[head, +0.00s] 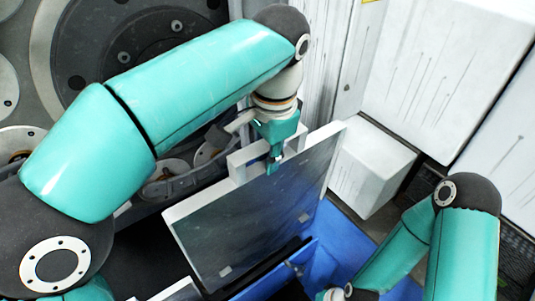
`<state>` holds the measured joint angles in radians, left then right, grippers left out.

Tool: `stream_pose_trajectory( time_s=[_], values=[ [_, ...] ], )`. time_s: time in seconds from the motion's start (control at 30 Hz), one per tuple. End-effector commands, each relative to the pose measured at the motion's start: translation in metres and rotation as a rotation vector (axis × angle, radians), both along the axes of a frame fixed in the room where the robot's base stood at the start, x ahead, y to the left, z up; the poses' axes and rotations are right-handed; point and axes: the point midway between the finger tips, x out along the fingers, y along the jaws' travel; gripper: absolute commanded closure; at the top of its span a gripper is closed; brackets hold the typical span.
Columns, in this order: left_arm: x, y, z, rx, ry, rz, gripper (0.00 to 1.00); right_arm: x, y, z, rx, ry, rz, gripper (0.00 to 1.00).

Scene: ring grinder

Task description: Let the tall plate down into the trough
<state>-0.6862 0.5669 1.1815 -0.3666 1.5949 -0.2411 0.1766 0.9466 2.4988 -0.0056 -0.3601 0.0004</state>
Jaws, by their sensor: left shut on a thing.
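The tall plate (255,222) is a grey, flat panel with a pale rim, standing upright and slightly tilted in the picture. My left gripper (275,163) points down and is shut on the plate's top edge, by a pale raised block. A blue trough-like container (336,252) lies below and to the right of the plate. The plate's lower edge is close to its blue wall and a dark gap; I cannot tell whether they touch. My right arm reaches in at the lower right, and its fingertips are out of the frame.
A large grey machine with round discs (140,45) fills the back left. A white box (372,165) stands right of the plate, with white wall panels (440,70) behind it. My right forearm is close to the blue container's right side.

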Motion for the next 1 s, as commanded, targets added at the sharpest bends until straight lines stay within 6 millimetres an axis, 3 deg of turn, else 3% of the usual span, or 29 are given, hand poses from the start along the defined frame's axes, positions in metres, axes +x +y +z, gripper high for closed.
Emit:
stream_pose_trajectory(
  time_s=[1.0],
  values=[
    [-0.014, -0.010, -0.015, -0.004, -0.006, -0.002, 1.00, 0.000, 0.000, -0.015, 0.000, 0.000, 0.000, 0.65]
  ],
)
